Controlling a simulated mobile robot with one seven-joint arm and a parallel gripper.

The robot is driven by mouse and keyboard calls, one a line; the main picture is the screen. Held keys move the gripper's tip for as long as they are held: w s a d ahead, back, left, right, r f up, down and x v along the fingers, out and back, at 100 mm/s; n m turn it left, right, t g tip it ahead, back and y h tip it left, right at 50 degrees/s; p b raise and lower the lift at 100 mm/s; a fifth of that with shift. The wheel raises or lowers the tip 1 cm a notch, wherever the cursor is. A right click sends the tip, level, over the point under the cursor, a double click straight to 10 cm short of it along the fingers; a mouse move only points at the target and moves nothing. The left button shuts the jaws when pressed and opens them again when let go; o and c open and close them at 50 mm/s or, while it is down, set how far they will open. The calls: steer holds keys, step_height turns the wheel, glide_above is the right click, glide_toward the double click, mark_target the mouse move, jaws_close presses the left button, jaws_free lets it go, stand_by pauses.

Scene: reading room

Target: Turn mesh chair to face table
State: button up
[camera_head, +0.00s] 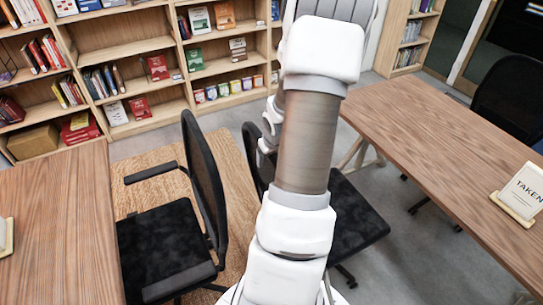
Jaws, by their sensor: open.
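A black mesh chair (207,180) stands at lower left, its backrest on the right and its seat (165,250) towards the left wooden table (55,215). A second black mesh chair has its backrest (252,150) left of my arm and its seat (352,218) to the right, towards the right wooden table (430,130). My arm hides much of this second chair. My gripper (267,140) is partly hidden behind my arm, close to the second chair's backrest in the picture; it is open. I cannot tell whether it touches the chair.
Bookshelves (130,45) line the back. A third black chair (508,95) stands beyond the right table, which bears a "TAKEN" sign (522,195). A light wood-coloured surface (150,160) lies around the left chair. Grey floor (395,190) shows between the second chair and the right table.

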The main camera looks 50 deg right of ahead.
steer(key=p+v, duration=0.8)
steer(key=v, duration=0.9)
steer(key=shift+a+r+p, duration=0.2)
steer(key=shift+p, duration=0.15)
steer(key=shift+d+f, duration=0.1)
